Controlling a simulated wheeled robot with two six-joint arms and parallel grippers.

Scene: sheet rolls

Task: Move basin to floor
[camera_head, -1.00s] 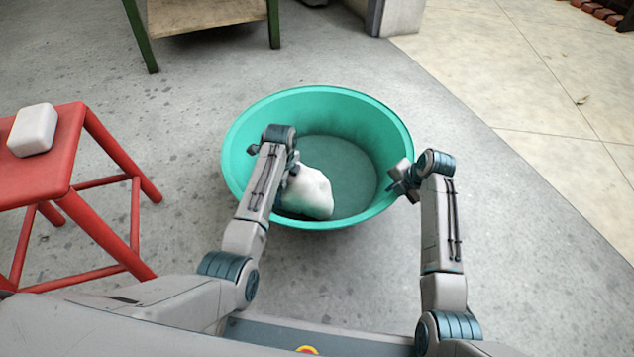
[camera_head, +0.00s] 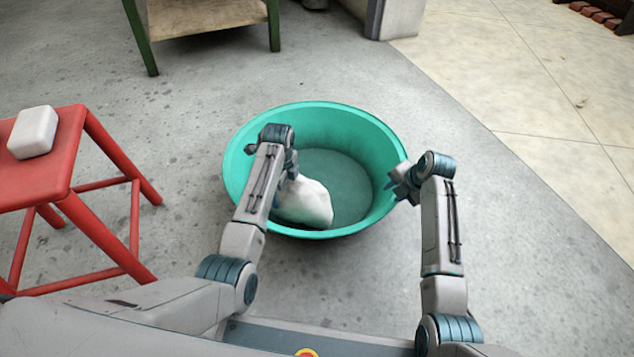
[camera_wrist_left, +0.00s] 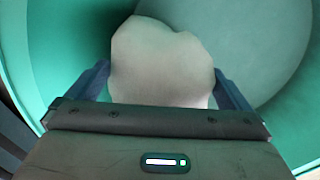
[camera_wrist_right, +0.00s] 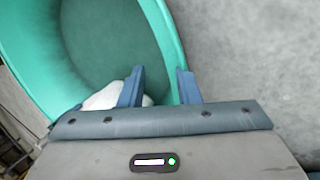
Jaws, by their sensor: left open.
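The teal basin (camera_head: 345,118) is in the middle of the head view. I cannot tell whether its base touches the floor (camera_head: 190,120). A white lump (camera_head: 308,203) lies inside it, on the left. My left gripper (camera_head: 284,170) is open over the basin's left side; in the left wrist view the lump (camera_wrist_left: 163,62) shows between its fingers. My right gripper (camera_head: 397,185) is at the right rim. In the right wrist view the rim (camera_wrist_right: 160,25) runs down to its partly spread fingers; I cannot tell whether they press on it.
A red stool (camera_head: 45,178) with a white block (camera_head: 33,132) on it stands at the left. A green-legged table (camera_head: 200,18) is at the back left and a grey block (camera_head: 400,18) at the back.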

